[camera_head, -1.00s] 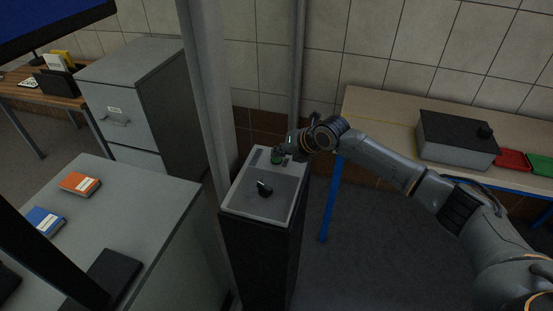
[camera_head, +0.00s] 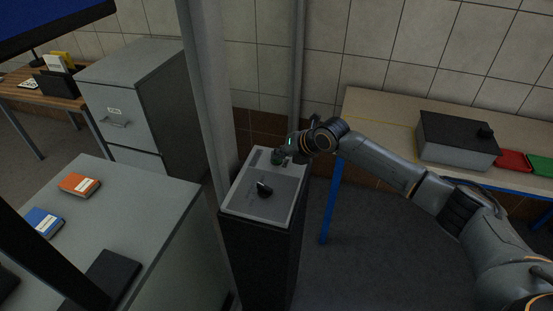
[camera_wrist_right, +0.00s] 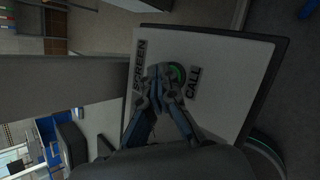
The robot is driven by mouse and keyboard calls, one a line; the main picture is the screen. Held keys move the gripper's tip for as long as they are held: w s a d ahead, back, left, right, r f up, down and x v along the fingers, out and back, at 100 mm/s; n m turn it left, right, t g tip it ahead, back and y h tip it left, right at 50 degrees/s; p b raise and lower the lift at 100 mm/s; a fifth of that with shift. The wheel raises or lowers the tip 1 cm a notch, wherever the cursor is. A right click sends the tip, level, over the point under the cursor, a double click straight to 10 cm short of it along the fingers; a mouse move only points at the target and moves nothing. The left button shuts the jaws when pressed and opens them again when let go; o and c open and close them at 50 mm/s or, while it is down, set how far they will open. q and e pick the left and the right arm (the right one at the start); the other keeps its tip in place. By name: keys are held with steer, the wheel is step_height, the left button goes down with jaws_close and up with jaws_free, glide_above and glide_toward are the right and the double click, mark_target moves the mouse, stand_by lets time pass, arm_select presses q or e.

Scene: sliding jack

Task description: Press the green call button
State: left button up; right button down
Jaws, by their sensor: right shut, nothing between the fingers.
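The green call button (camera_wrist_right: 177,72) sits on the pale top panel (camera_wrist_right: 226,62) beside the CALL label (camera_wrist_right: 192,82), partly covered by my fingers in the right wrist view. In the head view the green button (camera_head: 276,158) shows near the back of the dark pedestal's panel (camera_head: 235,205). My right gripper (camera_wrist_right: 166,76) is shut and empty, its fingertips at the button's near edge. Whether they touch it cannot be told. In the head view the right gripper (camera_head: 284,152) is small, just over the button. My left gripper does not show.
A black knob (camera_head: 264,188) stands on the panel in front of the button. A grey post (camera_head: 207,90) rises left of the pedestal (camera_head: 258,255).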

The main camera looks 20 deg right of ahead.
mark_target(279, 161)
steer(key=shift+r+p, duration=0.35)
steer(key=shift+r, duration=0.4)
steer(key=shift+r+p, duration=1.75)
steer(key=shift+r, duration=0.8)
steer(key=shift+f, duration=0.1)
